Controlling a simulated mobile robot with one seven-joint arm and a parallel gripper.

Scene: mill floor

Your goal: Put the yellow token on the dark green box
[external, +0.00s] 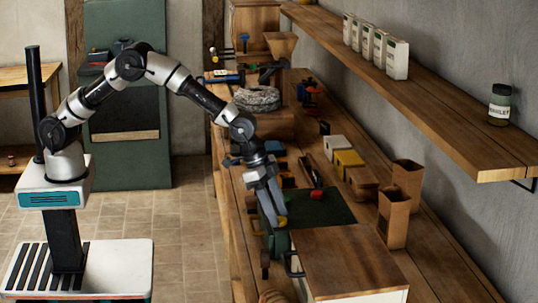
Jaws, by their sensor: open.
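My gripper (272,222) points down at the left edge of the dark green box (335,212). It is open. A small yellow piece, which looks like the yellow token (282,221), shows at the fingertips by the box's left side. I cannot tell whether it rests on the box top or touches a finger. A small red piece (317,195) lies on the box top, right of my gripper. The gripper hides part of the box's left edge.
A wooden-topped cabinet (345,262) stands in front of the box. Two brown open containers (393,217) stand to the right. A white block (337,147) and a yellow block (348,160) sit behind. A wall shelf (430,95) overhangs the bench's right side.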

